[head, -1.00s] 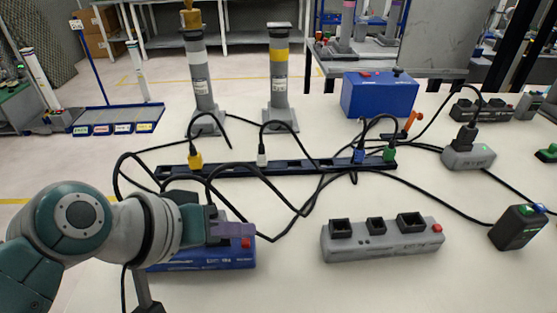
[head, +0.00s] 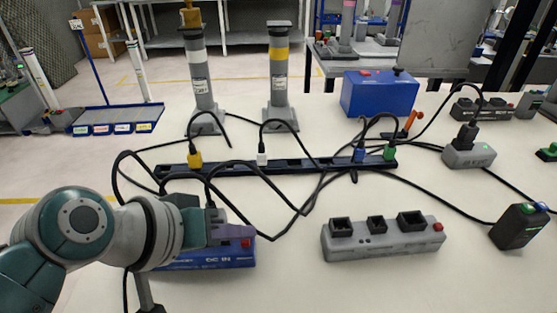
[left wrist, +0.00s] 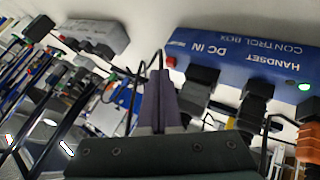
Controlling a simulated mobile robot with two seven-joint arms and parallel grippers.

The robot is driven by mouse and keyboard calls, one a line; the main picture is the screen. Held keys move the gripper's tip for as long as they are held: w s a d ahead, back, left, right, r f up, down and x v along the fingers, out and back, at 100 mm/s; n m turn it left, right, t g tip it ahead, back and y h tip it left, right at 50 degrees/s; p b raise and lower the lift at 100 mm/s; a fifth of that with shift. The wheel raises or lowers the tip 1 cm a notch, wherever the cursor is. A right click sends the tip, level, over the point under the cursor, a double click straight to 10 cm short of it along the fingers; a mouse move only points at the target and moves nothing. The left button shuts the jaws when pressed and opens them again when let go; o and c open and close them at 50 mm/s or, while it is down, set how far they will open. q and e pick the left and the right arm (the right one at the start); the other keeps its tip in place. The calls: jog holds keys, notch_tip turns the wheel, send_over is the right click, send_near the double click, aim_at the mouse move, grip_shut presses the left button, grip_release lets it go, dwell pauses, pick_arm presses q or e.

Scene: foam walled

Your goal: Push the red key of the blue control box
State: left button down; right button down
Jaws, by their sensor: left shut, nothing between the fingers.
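The blue control box (head: 240,260) lies on the table at the front left, partly hidden by my left arm. Its red key (head: 246,243) shows at the right end of its top. In the left wrist view the box (left wrist: 235,60) carries the words CONTROL BOX, HANDSET and DC IN. The red key (left wrist: 171,62) shows there just beyond the fingertips. My left gripper (head: 252,231) is shut and empty, its purple fingertips close to the key. They also show in the left wrist view (left wrist: 160,76). I cannot tell whether they touch the key. My right gripper is not in view.
Black cables loop around a dark rail (head: 290,168) behind the box. A grey power strip (head: 380,242) lies to its right. Another blue box (head: 380,98) with a red switch stands at the back. Bare table lies in front of the grey strip.

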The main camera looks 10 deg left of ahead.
pick_arm(q)
jog(key=shift+f+b, duration=0.35)
jog(key=shift+f, duration=0.15)
dwell(0.6)
jog(key=shift+r, duration=0.1)
jog(key=shift+r+p, duration=0.85)
jog(key=shift+p, duration=0.25)
notch_tip(320, 180, up, 5)
jog(key=p, duration=0.5)
jog(key=shift+s, duration=0.1)
dwell(0.4)
